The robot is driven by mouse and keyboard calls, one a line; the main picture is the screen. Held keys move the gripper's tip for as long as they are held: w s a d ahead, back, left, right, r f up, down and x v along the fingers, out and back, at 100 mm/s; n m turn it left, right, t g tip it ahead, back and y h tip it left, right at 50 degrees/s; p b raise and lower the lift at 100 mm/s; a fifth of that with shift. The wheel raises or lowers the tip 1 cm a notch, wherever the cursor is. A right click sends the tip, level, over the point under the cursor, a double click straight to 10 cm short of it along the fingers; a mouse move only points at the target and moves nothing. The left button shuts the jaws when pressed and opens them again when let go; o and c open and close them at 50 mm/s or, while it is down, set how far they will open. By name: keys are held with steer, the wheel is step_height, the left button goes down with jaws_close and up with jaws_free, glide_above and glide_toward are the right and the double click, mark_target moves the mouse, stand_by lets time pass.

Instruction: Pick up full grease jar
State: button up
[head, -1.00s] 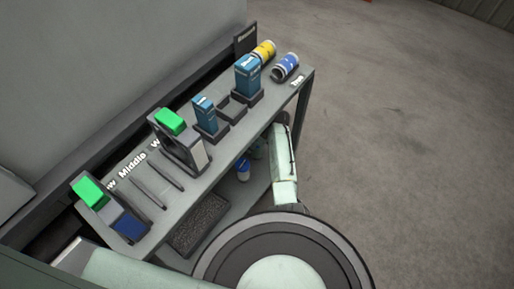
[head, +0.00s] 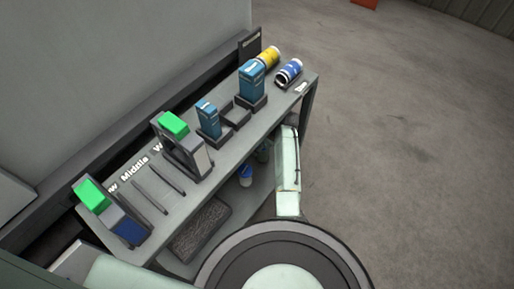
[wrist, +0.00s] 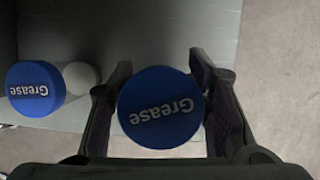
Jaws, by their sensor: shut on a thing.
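In the wrist view, a round blue lid marked "Grease" (wrist: 160,107) sits between the two fingers of my gripper (wrist: 163,100). The fingers are closed against its left and right sides. The lid hides the jar body, so I cannot see how full it is. In the head view, a blue-and-white jar (head: 245,176) shows on the lower shelf; my gripper is mostly hidden by the bench and arm.
The upper bench (head: 222,163) overhangs the lower shelf (head: 262,190). Open floor (head: 410,150) lies to the right.

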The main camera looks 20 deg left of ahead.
steer(key=s+d+r+p, duration=0.1)
steer(key=s+d, duration=0.1)
steer(key=d, duration=0.5)
steer(key=s+d+r+p, duration=0.2)
steer(key=s+d, duration=0.1)
steer(key=d, duration=0.5)
steer(key=shift+d+r, duration=0.25)
steer(key=shift+d, duration=0.05)
stand_by(0.4)
